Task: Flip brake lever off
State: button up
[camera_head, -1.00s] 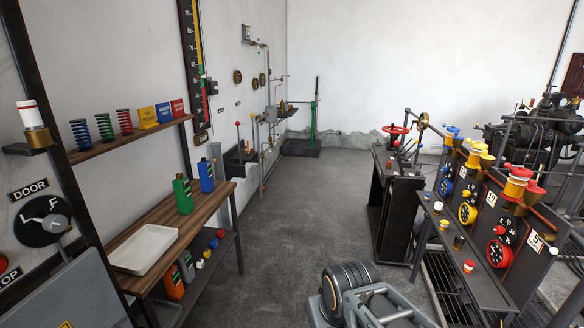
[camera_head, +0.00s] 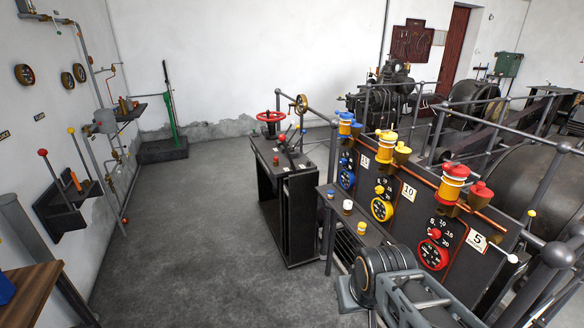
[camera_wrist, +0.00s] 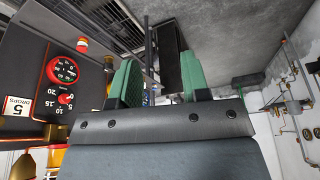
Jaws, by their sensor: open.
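No lever in view has a readable brake label, so I cannot tell which one is the brake lever. Two levers with a red and a yellow knob (camera_head: 54,178) rise from a black bracket on the left wall. A tall green lever (camera_head: 171,100) stands on a dark base by the back corner. My gripper (camera_wrist: 160,82) shows in the wrist view, its green pads apart and nothing between them. It is hidden in the head view.
A sloped panel with oilers and dials (camera_head: 410,200) fills the right; its red dial (camera_wrist: 62,70) shows in the wrist view. Railings and machinery stand behind it. A wooden bench corner (camera_head: 30,290) is at lower left. Grey floor (camera_head: 190,220) in the middle is clear.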

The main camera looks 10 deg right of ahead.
aim_at(282, 137)
jog(key=u, duration=0.15)
jog(key=i, duration=0.95)
jog(key=u, duration=0.75)
jog(key=i, duration=2.05)
jog(key=u, duration=0.25)
